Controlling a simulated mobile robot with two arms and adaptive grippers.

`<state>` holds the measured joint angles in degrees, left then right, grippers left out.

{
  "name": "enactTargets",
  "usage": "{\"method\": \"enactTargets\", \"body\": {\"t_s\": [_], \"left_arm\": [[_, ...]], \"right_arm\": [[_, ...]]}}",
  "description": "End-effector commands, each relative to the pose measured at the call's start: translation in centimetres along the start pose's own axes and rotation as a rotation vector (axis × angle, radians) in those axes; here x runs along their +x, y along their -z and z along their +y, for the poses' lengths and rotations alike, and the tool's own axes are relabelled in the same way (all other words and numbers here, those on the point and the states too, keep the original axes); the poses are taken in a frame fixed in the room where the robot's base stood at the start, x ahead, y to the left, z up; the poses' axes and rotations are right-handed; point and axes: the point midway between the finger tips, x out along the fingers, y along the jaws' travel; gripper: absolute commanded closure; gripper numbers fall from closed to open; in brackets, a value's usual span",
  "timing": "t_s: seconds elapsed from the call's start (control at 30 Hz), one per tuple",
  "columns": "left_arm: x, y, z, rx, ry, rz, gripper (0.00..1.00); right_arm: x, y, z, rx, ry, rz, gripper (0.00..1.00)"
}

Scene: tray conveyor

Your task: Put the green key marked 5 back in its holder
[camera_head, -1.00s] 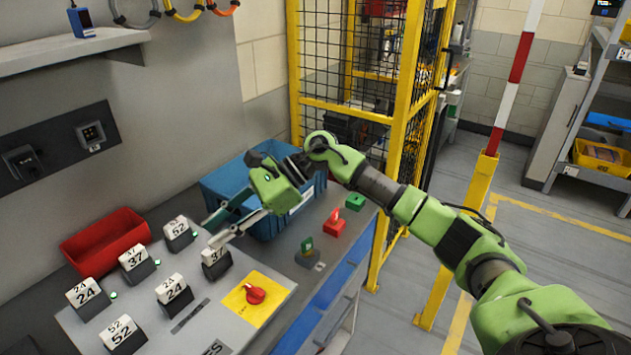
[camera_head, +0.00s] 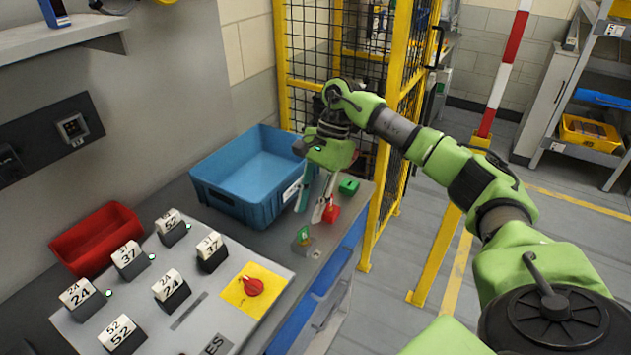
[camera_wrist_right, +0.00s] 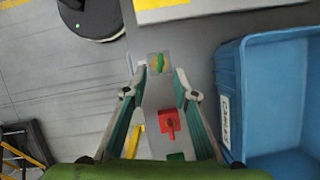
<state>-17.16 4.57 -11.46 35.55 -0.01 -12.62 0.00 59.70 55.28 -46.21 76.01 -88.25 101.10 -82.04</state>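A green key (camera_head: 304,234) stands in a small grey block near the front edge of the bench; no number is legible on it. In the right wrist view the key (camera_wrist_right: 158,63) lies just beyond and between my fingertips, apart from them. A green block (camera_head: 348,187), likely the green holder, sits behind a red block (camera_head: 331,214) with a red key. They also show in the wrist view, the red block (camera_wrist_right: 168,122) between my fingers and the green block (camera_wrist_right: 176,156) partly hidden. My right gripper (camera_head: 309,215) is open and empty, pointing down. My left gripper is not in view.
A blue bin (camera_head: 256,222) stands left of my right gripper, close to it. A panel with a red knob (camera_head: 253,286) and several numbered blocks lies front left. A red tray (camera_head: 97,240) is by the wall. A yellow fence post (camera_head: 375,215) rises behind right.

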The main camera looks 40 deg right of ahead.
Motion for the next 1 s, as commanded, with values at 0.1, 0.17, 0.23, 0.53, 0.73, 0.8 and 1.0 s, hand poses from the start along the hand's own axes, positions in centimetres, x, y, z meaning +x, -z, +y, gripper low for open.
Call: {"method": "enactTargets", "body": {"t_s": [0.1, 0.17, 0.23, 0.53, 0.73, 0.8, 1.0], "left_arm": [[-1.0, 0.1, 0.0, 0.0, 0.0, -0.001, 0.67], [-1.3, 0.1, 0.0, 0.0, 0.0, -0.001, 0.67], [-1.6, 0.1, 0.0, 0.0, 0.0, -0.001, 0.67], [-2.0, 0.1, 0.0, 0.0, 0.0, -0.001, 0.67], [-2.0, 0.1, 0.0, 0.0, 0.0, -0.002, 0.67], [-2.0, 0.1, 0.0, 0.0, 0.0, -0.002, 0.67], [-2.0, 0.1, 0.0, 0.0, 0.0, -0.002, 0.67]], "right_arm": [[2.2, -0.2, 0.1, -0.001, -0.005, -0.003, 0.74], [3.2, -0.2, 0.1, -0.001, -0.003, -0.003, 0.74], [4.2, -0.2, 0.1, -0.001, -0.001, -0.002, 0.74], [6.6, -0.1, 0.0, -0.001, 0.001, -0.002, 0.74], [6.7, -0.1, 0.0, -0.002, 0.002, -0.002, 0.74], [6.6, -0.1, 0.0, -0.001, 0.002, -0.002, 0.79], [6.6, -0.1, 0.0, -0.001, 0.002, -0.002, 1.0]]}}
